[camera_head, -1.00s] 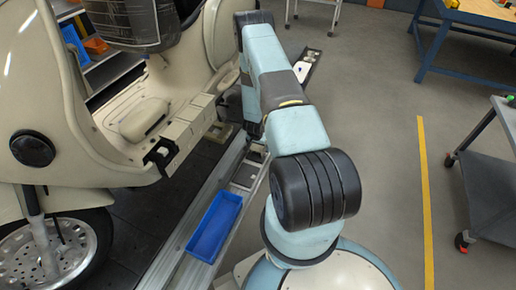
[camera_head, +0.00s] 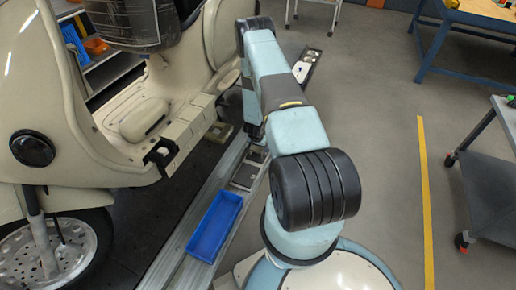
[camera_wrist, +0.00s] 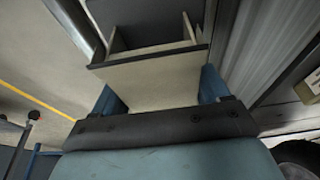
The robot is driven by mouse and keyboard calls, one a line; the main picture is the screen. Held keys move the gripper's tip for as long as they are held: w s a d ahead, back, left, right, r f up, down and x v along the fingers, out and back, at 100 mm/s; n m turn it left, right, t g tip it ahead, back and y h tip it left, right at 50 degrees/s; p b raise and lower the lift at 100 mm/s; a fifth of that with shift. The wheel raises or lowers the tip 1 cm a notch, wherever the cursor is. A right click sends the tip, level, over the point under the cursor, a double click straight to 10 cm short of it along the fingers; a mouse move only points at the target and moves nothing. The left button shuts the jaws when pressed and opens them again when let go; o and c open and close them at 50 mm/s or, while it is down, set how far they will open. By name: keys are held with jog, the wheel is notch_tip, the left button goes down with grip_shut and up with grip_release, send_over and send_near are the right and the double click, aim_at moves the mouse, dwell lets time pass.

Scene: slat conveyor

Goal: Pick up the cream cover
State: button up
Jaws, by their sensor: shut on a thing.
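In the wrist view, a cream piece (camera_wrist: 150,82) with dark edges, which I take to be the cream cover, sits between the two blue fingers of my gripper (camera_wrist: 160,96). The fingers are closed on its sides.
A cream scooter (camera_head: 95,100) stands at left on dark slats. Beside it runs a metal rail (camera_head: 172,262) with a blue tray (camera_head: 214,226). A grey cart (camera_head: 490,190) stands at right. The floor between rail and cart is open, with a yellow line (camera_head: 425,200).

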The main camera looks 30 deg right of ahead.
jog(key=shift+c, duration=0.6)
